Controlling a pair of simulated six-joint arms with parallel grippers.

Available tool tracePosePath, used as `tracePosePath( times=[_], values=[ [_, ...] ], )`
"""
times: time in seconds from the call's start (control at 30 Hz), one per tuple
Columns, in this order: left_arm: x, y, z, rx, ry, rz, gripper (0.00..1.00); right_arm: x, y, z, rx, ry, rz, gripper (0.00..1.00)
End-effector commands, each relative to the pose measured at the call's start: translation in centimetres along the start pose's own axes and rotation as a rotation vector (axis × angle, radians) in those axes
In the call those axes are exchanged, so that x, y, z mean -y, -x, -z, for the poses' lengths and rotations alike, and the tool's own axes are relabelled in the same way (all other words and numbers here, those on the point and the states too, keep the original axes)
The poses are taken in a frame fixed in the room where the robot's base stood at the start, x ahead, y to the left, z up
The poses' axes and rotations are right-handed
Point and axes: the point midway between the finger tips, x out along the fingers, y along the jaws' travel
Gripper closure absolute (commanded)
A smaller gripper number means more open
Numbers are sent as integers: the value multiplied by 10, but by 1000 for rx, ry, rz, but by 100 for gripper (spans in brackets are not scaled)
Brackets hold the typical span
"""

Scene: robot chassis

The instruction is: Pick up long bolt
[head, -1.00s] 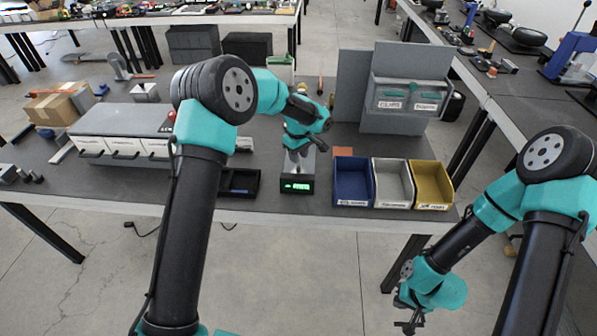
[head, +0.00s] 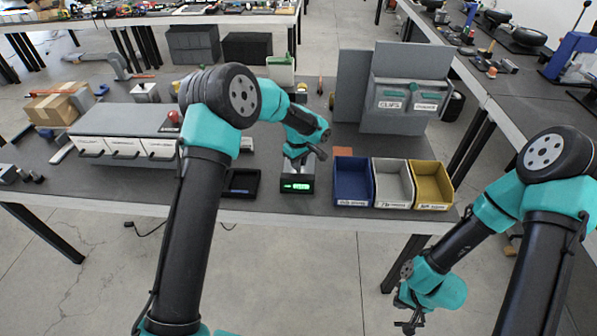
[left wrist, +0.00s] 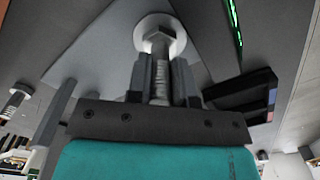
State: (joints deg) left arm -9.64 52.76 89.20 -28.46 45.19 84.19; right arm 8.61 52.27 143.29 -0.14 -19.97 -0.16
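A grey metal bolt (left wrist: 158,42) with a hex head and round flange lies between my left fingers in the left wrist view, its threaded shaft running back toward the palm. My left gripper (left wrist: 161,80) has its fingers close against both sides of that shaft and looks shut on it. In the head view my left gripper (head: 298,161) points down over the scale (head: 297,187) with the green display; the bolt is hardly visible there. My right gripper (head: 409,324) hangs low at the right, off the table; its finger gap is too small to judge.
A blue bin (head: 353,181), a grey bin (head: 392,183) and a yellow bin (head: 432,184) stand right of the scale. A dark tray (head: 241,182) lies to its left, beside a drawer unit (head: 125,130). Another bolt (left wrist: 16,100) shows in the left wrist view.

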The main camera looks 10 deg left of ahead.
Motion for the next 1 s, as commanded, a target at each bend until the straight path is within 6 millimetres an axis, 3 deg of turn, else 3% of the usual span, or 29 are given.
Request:
tracePosePath(
  times=[0.13,0.57,0.77,1.0],
  values=[
    [0,0,0,0,0,0,100,0,0,0,0,0,0,100],
    [0,5,0,-1,0,-1,100,0,0,0,0,0,0,100],
    [-1,29,1,-2,2,-4,100,0,0,0,0,0,0,100],
    [-1,73,0,-2,1,-4,100,0,0,0,0,0,0,100]
  ],
)
